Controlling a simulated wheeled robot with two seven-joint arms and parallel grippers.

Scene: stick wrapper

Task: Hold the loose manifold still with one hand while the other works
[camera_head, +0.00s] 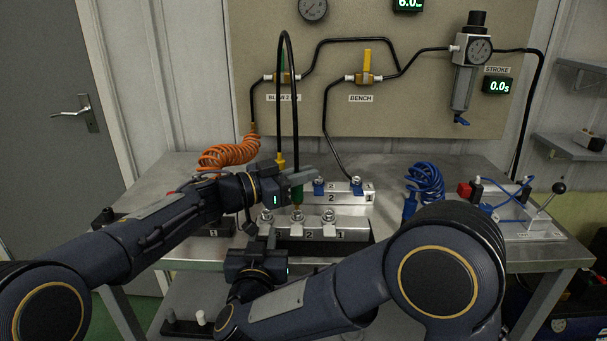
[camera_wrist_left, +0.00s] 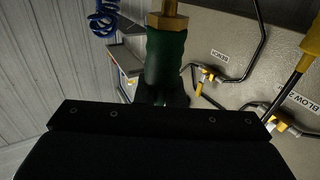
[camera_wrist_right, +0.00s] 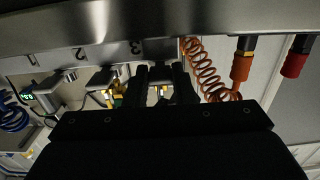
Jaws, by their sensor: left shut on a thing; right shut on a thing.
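The silver front manifold (camera_head: 355,224) with fittings on top and number labels lies on the bench. My right gripper (camera_head: 271,236) is shut on its left end, near label 3; in the right wrist view the fingers (camera_wrist_right: 163,88) close on a part beside the 3. Exactly what lies between them is hidden. My left gripper (camera_head: 297,180) is shut on a green hose coupler (camera_wrist_left: 165,58) with a brass end. In the head view the green coupler (camera_head: 297,194) stands upright over the middle fitting (camera_head: 297,214). I cannot tell whether they touch.
A second manifold (camera_head: 345,198) with blue couplers is behind. The black hose (camera_head: 287,36) loops above. An orange coiled hose (camera_head: 228,153) is left, a blue coil (camera_head: 428,180) right. A lever device (camera_head: 540,212) stands at the bench's right end.

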